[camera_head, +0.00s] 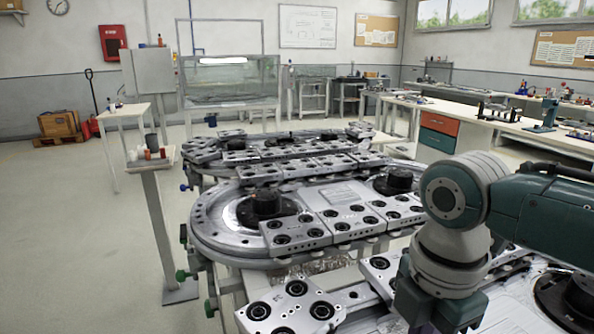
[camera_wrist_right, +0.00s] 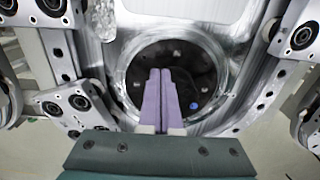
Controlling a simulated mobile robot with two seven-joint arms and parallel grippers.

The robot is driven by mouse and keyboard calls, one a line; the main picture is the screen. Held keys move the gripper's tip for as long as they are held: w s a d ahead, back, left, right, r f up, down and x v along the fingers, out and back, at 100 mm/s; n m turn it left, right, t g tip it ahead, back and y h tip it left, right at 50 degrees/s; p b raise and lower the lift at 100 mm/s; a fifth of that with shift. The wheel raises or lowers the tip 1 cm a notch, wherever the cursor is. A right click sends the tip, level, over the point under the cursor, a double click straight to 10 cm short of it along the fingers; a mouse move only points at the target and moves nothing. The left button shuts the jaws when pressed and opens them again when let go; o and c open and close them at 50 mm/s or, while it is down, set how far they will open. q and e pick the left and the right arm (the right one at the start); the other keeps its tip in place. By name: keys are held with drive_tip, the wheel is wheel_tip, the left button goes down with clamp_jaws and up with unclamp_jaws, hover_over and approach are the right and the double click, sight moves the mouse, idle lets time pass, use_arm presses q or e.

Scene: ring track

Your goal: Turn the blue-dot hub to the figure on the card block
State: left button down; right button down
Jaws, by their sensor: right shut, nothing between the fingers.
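The blue-dot hub (camera_wrist_right: 205,62) is a round black disc with bolt heads, set in a grey metal track plate. Its blue dot (camera_wrist_right: 193,106) shows to the right of the fingers, near the disc's lower right edge. My right gripper (camera_wrist_right: 160,72) has two purple fingers side by side, shut and empty, in front of the hub's middle. I cannot tell whether the tips touch it. In the head view my right arm (camera_head: 455,240) reaches down at the lower right, and its fingertips are out of sight. I cannot make out the card block or its figure. My left gripper is not in view.
Grey carriage blocks with black rollers (camera_head: 290,306) line the tracks. Other black hubs stand on the middle track (camera_head: 265,205) and at the lower right (camera_head: 578,298). A small stand (camera_head: 150,160) with cups is at the left. Open floor lies at the left.

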wheel_tip(320, 180, up, 5)
drive_tip(key=p, duration=0.4)
drive_tip(key=shift+d, duration=0.1)
drive_tip(key=shift+m+y, duration=0.6)
drive_tip(key=shift+m, duration=0.3)
drive_tip(key=s+a, duration=0.1)
drive_tip(key=s+a+f, duration=0.1)
drive_tip(key=s+a, duration=0.1)
drive_tip(key=s+a+f, duration=0.1)
drive_tip(key=shift+s+a+f, duration=0.1)
drive_tip(key=shift+s+a, duration=0.05)
drive_tip(key=shift+s, duration=0.1)
drive_tip(key=s+r+m+t+y, duration=0.1)
drive_tip(key=s+m+t+y, duration=0.1)
drive_tip(key=s+m, duration=0.75)
drive_tip(key=s+d+r+m+t+h, duration=0.25)
drive_tip(key=s+d+r+m, duration=0.25)
drive_tip(key=s+d+m, duration=0.3)
wheel_tip(320, 180, up, 37)
drive_tip(key=w+p, duration=0.1)
drive_tip(key=p, duration=3.6)
drive_tip(key=shift+w+d+m+g, duration=0.3)
drive_tip(key=shift+m+g, duration=0.05)
drive_tip(key=shift+g, duration=0.1)
